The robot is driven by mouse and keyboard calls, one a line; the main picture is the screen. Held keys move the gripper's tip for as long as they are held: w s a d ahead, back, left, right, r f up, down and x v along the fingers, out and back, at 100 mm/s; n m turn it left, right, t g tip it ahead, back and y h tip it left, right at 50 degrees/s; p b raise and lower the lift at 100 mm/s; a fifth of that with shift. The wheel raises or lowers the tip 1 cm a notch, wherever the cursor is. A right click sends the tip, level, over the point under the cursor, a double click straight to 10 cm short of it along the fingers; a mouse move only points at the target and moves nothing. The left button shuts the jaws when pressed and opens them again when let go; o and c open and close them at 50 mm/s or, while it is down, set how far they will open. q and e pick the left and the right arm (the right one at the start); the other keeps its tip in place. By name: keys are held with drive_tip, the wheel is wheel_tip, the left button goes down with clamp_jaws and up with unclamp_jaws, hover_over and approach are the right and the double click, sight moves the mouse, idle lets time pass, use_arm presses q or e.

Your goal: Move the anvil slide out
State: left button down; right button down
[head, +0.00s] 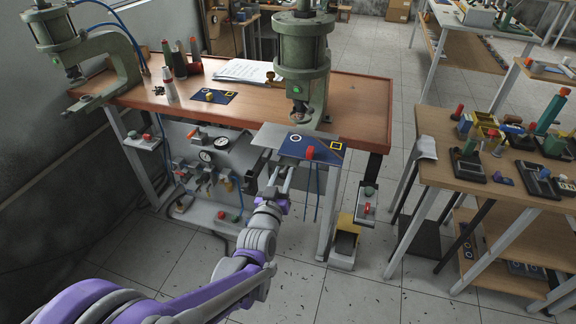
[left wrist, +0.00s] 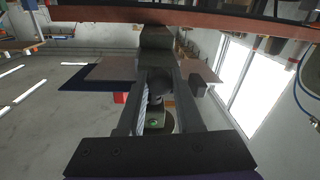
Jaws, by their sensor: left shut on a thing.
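The green press (head: 302,60) stands at the right end of the workbench. Its anvil slide is at the bench's front edge below the press and is mostly hidden; a grey block (left wrist: 157,42) shows at my fingertips in the left wrist view and seems to be part of it. My left gripper (head: 287,168) reaches up from below to the bench's front edge, beside the blue plate (head: 325,150) with its red knob (head: 309,153). Its fingers (left wrist: 158,72) are shut on the slide's front part; the exact contact is hard to see. My right gripper is not in view.
A second green press (head: 62,45) stands at the bench's left end. Gauges and valves (head: 212,148) hang below the bench front, left of my arm. A side table (head: 470,178) with several parts stands at the right.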

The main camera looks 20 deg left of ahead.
use_arm(q)
drive_tip(key=s, duration=0.8)
drive_tip(key=shift+a, duration=0.15)
drive_tip(key=c, duration=0.6)
unclamp_jaws()
drive_tip(key=shift+w, duration=0.1)
drive_tip(key=s, duration=1.1)
drive_tip(key=shift+p, duration=0.35)
drive_tip(key=shift+w+d, duration=0.1)
drive_tip(key=shift+d, duration=0.1)
